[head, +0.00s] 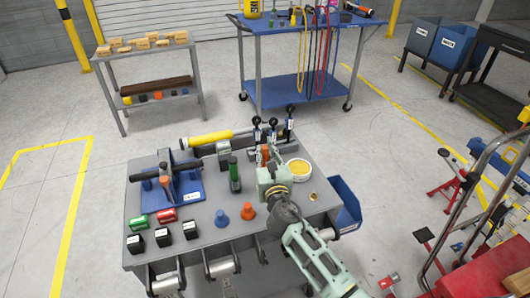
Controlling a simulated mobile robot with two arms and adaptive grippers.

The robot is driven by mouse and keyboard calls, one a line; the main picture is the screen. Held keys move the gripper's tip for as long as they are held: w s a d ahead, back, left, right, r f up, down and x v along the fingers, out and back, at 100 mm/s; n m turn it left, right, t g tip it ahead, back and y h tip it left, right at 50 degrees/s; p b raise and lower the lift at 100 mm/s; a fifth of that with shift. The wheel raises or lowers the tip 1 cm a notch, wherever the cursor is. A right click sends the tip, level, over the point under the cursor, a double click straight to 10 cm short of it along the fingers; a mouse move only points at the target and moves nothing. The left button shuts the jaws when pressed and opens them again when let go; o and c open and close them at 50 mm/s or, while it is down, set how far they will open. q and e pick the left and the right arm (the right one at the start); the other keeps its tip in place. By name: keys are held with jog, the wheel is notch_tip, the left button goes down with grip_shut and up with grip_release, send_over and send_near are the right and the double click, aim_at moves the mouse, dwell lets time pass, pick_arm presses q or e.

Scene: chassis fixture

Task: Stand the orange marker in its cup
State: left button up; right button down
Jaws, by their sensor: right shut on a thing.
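My right gripper (267,158) reaches over the grey workbench from the lower right. Its pale green fingers are shut on a small orange thing (266,153), which looks like the orange marker. The fingers hide most of it, so I cannot tell its tilt or whether it touches anything below. A green cylinder (233,170) stands upright in a dark holder (235,185), just left of the gripper. A grey block-like holder (223,150) stands behind it; I cannot tell which holder is the orange marker's cup. My left gripper is not in view.
A blue fixture (185,190) sits at the bench's left. Small blue (221,218) and orange (248,211) cones stand near the front. A round yellow-filled dish (299,168) is right of the gripper. Black-handled clamps (289,122) rise behind. A blue bin (346,203) hangs at right.

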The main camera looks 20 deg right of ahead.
jog(key=shift+f+b, duration=0.35)
jog(key=shift+f, duration=0.3)
jog(key=c, duration=1.5)
grip_release()
jog(key=shift+c, duration=0.2)
notch_tip(320, 180, up, 9)
jog(key=p, duration=0.9)
jog(key=shift+r, duration=0.15)
